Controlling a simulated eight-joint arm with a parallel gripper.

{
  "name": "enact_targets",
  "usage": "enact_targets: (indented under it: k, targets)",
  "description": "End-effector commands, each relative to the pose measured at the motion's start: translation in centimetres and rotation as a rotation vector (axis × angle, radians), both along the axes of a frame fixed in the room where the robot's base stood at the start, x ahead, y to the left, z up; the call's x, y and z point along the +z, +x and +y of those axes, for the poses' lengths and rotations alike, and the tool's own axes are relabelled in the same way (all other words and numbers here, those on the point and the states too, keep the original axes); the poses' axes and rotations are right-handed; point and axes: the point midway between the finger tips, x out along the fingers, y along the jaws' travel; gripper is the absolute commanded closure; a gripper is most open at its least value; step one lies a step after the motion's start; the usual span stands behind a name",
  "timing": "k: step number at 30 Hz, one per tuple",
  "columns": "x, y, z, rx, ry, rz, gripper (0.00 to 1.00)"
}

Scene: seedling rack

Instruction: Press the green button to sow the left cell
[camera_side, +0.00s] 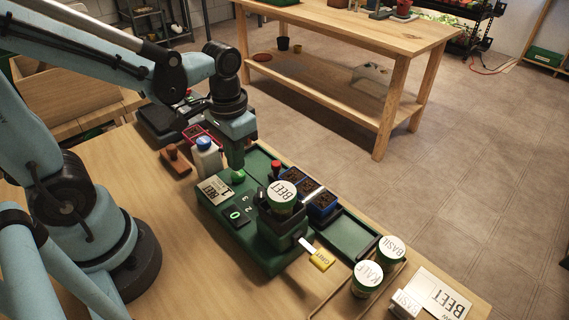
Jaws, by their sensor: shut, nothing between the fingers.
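The green button (238,176) sits on top of the green sowing machine (258,252), near its far left corner. My gripper (236,165) is shut and empty and points straight down just above the button. I cannot tell whether the tips touch it. A tub lidded "BEET" (282,193) stands on the machine's dark holder. Behind it are blue trays with dark cells (320,204), partly hidden by the tub, so what the cells hold is unclear. The panel shows a lit green "0" (235,214). A card reading "BEET" and "1" (216,189) lies beside the button.
A red knob (276,166) stands right of my gripper. A white bottle with a blue cap (206,157) and a brown stamp-like block (176,160) are at left. Kale (367,279) and basil (391,249) tubs stand front right, near a beet card (444,296). A yellow tag (321,259) projects from the machine.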

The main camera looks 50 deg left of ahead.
Motion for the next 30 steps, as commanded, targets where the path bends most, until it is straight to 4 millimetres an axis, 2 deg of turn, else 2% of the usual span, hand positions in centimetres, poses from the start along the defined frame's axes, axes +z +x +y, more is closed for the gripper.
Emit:
enact_targets:
  k: [21, 30]
  targets:
    - [-2.0, 0.0, 0.0, 0.000, 0.000, 0.000, 1.00]
    - [-1.7, 0.0, 0.0, 0.000, 0.000, 0.000, 1.00]
